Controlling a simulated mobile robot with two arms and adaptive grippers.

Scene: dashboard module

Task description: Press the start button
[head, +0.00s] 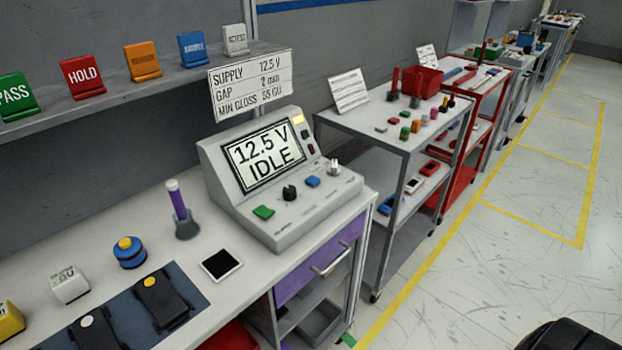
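A grey console (215,165) with a sloped front stands on the workbench. Its screen (265,155) reads "12.5 V" and "IDLE". On its lower panel are a green button (263,212), a black knob (289,193), a blue button (313,181) and a pale knob (334,167). I cannot read a label that tells which one is the start button. A lit yellowish patch and small dark red parts are beside the screen. Neither of my grippers is in view, and nothing touches the console.
The workbench (110,220) holds a purple-handled tool in a holder (186,225), a blue-and-yellow puck (129,252), a black-and-white square (221,264) and a dark mat (195,296) with black parts. A shelf with coloured signs hangs behind. A grey cart (360,125) stands to the right.

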